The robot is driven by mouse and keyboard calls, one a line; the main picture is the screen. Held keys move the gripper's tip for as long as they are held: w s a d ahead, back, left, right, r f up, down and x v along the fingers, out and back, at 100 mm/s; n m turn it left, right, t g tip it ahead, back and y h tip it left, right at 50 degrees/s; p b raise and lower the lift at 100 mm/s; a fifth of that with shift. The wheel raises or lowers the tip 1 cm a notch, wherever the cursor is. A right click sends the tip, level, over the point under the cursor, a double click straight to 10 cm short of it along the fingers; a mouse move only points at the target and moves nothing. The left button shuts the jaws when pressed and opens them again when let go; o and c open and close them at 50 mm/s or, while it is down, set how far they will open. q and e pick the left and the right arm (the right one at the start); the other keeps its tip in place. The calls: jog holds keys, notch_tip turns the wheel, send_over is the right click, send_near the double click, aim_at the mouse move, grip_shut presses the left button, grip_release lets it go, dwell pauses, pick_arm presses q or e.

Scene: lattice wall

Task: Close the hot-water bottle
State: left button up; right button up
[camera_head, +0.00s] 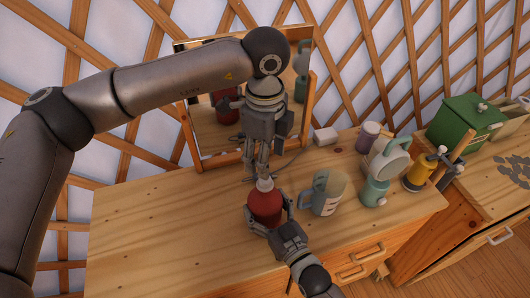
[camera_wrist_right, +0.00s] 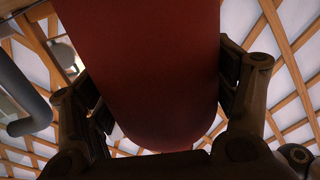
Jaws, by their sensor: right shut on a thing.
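The red hot-water bottle (camera_head: 264,207) stands out from the wooden top near its middle, with its pale neck end (camera_head: 265,185) upward. My right gripper (camera_head: 268,219) is shut on its body from the front. In the right wrist view the red body (camera_wrist_right: 145,70) fills the middle, with the right gripper's fingers (camera_wrist_right: 165,95) on both sides. My left gripper (camera_head: 262,172) points down just above the pale neck end. Whether its fingers hold a stopper or touch the neck is too small to tell.
Other cups (camera_head: 387,162), a teal item (camera_head: 374,191) and a yellow jar (camera_head: 420,173) stand further right. A framed mirror (camera_head: 215,128) stands behind. The top's left part (camera_head: 150,230) is clear.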

pick_arm(q)
jog(key=shift+f, duration=0.1)
send_near(265, 206)
jog(key=shift+w+f, duration=1.4)
jog(key=shift+w, duration=0.1)
jog(key=shift+c, duration=0.4)
